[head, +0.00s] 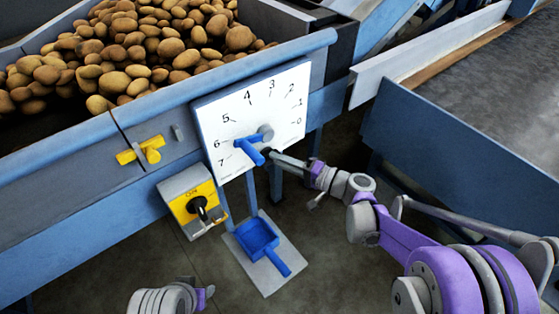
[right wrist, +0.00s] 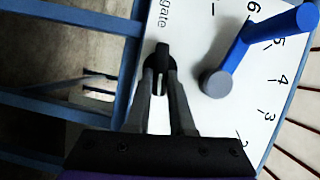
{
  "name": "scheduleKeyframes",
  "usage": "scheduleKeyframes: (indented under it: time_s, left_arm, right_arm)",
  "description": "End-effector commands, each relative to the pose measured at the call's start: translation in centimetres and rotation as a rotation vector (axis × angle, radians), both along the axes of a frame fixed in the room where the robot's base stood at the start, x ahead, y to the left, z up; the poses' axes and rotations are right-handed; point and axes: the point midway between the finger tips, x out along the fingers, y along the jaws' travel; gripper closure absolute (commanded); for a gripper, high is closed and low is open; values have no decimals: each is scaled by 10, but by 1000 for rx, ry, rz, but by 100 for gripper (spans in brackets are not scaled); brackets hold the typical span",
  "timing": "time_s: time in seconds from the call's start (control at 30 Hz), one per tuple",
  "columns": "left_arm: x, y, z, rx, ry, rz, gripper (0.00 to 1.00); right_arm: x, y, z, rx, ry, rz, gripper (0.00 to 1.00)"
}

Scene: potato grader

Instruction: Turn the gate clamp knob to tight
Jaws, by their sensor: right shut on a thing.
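The gate clamp knob (right wrist: 161,52) is small and black, low on the white dial plate (head: 285,95). My right gripper (right wrist: 160,74) is shut on it, one finger on each side, in the right wrist view. In the head view my right gripper (head: 274,155) reaches the plate's lower edge from the right, and the knob is mostly hidden there. The blue gate lever (head: 247,150) turns on a grey hub (head: 265,132) above the knob and lies near the 6. My left arm's end (head: 200,296) shows at the bottom edge; its fingers cannot be made out.
A yellow T-shaped handle (head: 143,151) and a yellow switch box (head: 190,203) with a black rotary knob are left of the plate. Potatoes (head: 130,45) fill the hopper behind. A blue scoop (head: 258,237) lies below on a grey board. A conveyor (head: 480,110) stands at right.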

Motion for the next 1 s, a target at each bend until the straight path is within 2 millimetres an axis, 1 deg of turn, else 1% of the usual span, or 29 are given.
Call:
scheduleKeyframes:
  time_s: [0.3,0.87,0.9,0.97,1.0]
  left_arm:
    - [1,0,-7,0,2,0,50]
    - [1,0,-8,0,2,0,50]
    - [1,0,-8,0,2,0,50]
    - [1,0,-8,0,2,0,50]
    - [1,0,-8,0,2,0,50]
  right_arm:
    - [0,0,-3,106,78,1,100]
    - [0,0,-3,132,97,1,100]
    - [0,0,-3,132,97,1,77]
    - [0,0,-3,132,96,1,66]
    - [0,0,-3,132,96,1,59]
